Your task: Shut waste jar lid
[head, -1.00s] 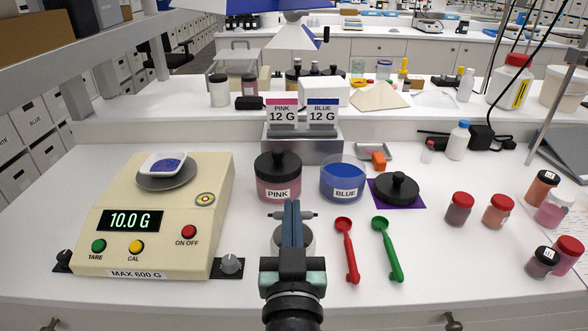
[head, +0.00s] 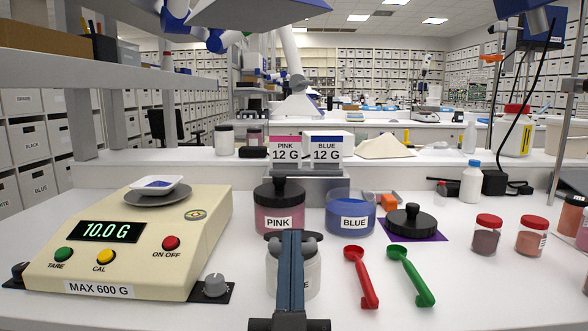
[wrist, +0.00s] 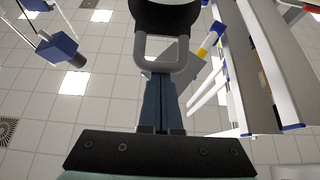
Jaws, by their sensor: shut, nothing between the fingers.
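The pale waste jar (head: 308,268) stands at the front middle of the bench in the head view. My fingers cover its middle, and only the end of its label shows. Dark grey metal parts (head: 311,243) show at its top on both sides of my fingers. My gripper (head: 290,236) is shut and empty, with its tips at about the height of the jar's top. In the wrist view a grey loop (wrist: 178,64) lies just beyond the fingertips (wrist: 160,78), below a black rounded piece with a pale edge. Contact and the lid's exact angle cannot be told.
The PINK jar (head: 279,212) and BLUE jar (head: 350,215) stand close behind. A scale (head: 130,250) is at left. A black knobbed lid (head: 411,222), red scoop (head: 361,278) and green scoop (head: 411,275) lie at right. Red-capped jars (head: 486,238) stand farther right.

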